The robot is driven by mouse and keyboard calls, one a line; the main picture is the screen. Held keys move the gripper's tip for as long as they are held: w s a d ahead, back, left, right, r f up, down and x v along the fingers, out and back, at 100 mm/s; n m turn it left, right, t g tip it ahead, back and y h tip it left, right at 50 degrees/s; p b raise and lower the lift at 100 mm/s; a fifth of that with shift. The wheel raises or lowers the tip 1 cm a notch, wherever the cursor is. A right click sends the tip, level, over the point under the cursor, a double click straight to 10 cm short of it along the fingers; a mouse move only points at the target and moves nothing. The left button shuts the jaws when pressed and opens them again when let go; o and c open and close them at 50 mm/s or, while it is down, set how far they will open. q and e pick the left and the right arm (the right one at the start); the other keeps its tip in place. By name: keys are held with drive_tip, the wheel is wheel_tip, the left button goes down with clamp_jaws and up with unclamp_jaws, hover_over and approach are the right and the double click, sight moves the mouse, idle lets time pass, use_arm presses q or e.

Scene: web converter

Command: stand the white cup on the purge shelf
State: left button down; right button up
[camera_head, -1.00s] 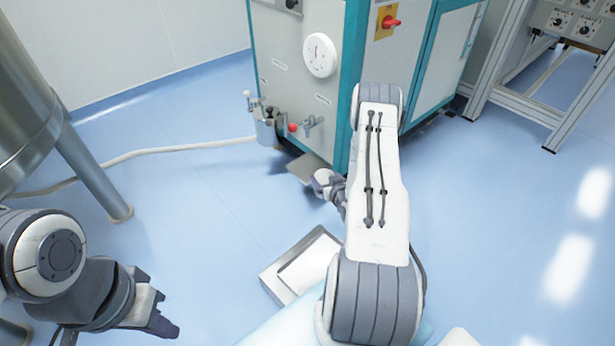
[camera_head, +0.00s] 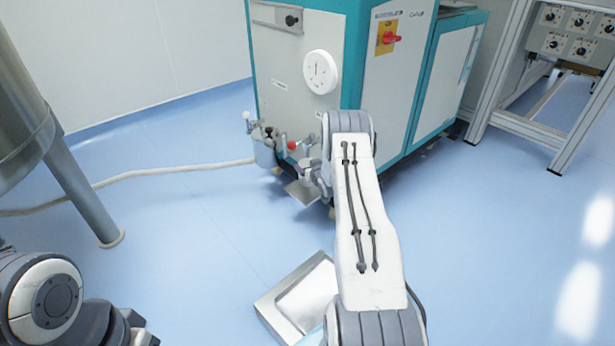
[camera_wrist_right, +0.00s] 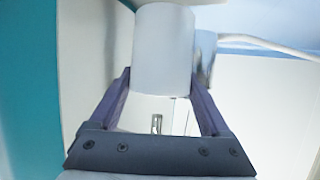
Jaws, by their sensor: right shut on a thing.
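My right gripper (camera_wrist_right: 163,85) is shut on the white cup (camera_wrist_right: 163,50), which stands between its two purple fingers in the right wrist view. In the head view my right gripper (camera_head: 314,176) is at the low front of the machine, partly hidden by my forearm. The cup is too small and covered there to make out clearly. The purge shelf (camera_head: 301,194), a small grey metal plate, juts from the machine just below the gripper. I cannot tell whether the cup touches it. My left gripper (camera_head: 135,326) is at the bottom left, mostly cut off.
The teal and white machine (camera_head: 290,85) has a red-handled tap (camera_head: 292,145) and a metal canister (camera_head: 264,150) beside the shelf. A pale hose (camera_head: 150,173) runs left along the floor. A metal tray (camera_head: 300,295) is in front. Open floor lies right.

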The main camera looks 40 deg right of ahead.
drive_tip(key=f+b, duration=0.1)
drive_tip(key=f, duration=0.1)
drive_tip(key=f+b, duration=0.1)
drive_tip(key=shift+w+f+b, duration=0.2)
drive_tip(key=shift+f+b, duration=0.2)
drive_tip(key=shift+r, duration=0.15)
